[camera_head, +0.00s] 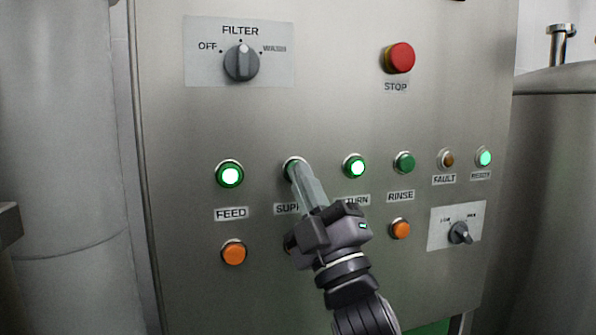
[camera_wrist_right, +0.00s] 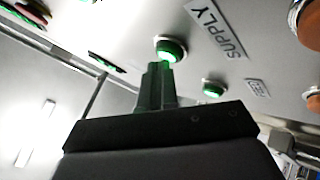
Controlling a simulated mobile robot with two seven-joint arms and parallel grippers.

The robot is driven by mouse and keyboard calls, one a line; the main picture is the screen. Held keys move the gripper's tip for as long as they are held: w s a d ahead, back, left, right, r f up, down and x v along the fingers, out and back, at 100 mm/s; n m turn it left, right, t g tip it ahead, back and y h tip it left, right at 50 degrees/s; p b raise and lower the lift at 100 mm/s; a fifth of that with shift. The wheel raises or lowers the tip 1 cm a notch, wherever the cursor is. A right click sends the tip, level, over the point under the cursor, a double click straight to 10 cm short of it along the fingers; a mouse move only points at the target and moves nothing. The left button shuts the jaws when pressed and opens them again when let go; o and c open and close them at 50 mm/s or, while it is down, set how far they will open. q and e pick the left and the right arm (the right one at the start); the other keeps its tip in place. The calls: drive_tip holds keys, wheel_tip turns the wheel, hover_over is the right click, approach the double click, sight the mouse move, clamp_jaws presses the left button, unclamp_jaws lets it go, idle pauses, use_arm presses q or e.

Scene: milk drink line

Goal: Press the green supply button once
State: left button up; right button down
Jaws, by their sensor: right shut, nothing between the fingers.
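The green supply button (camera_head: 289,162) sits on the metal panel above the partly covered SUPPLY label. My right gripper (camera_head: 296,170) is shut and empty, its fingertips in front of the button and hiding most of it. In the right wrist view the supply button (camera_wrist_right: 171,49) glows green right at the tips of my shut fingers (camera_wrist_right: 158,68). Whether the tips touch it or stop just short, I cannot tell. The SUPPLY label (camera_wrist_right: 215,27) is beside it there. My left gripper is not in view.
On the same panel are the lit green feed button (camera_head: 230,175), the lit return button (camera_head: 354,167), the green rinse button (camera_head: 404,162) and a red stop button (camera_head: 400,57). Orange buttons (camera_head: 234,252) sit lower. A filter knob (camera_head: 241,62) is at the upper left.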

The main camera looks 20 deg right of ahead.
drive_tip(key=shift+s, duration=0.7)
drive_tip(key=s+p, duration=0.1)
drive_tip(key=s, duration=0.4)
drive_tip(key=shift+d, duration=0.1)
idle(0.4)
wheel_tip(320, 180, down, 29)
drive_tip(key=w+d+m+g+h+p, duration=0.1)
drive_tip(key=w+d+m+g+h, duration=0.15)
drive_tip(key=m+g, duration=0.5)
drive_tip(key=s+d+f+m+g+h, duration=0.1)
drive_tip(key=s+f+g, duration=0.3)
drive_tip(key=s+f, duration=0.5)
drive_tip(key=s+d+f+m+g+h, duration=0.1)
drive_tip(key=s+d+f+m+g, duration=0.2)
drive_tip(key=s+f, duration=0.6)
wheel_tip(320, 180, down, 6)
drive_tip(key=shift+f+m+g+p, duration=0.15)
drive_tip(key=shift+m+g+p, duration=0.15)
drive_tip(key=shift+m+g, duration=0.3)
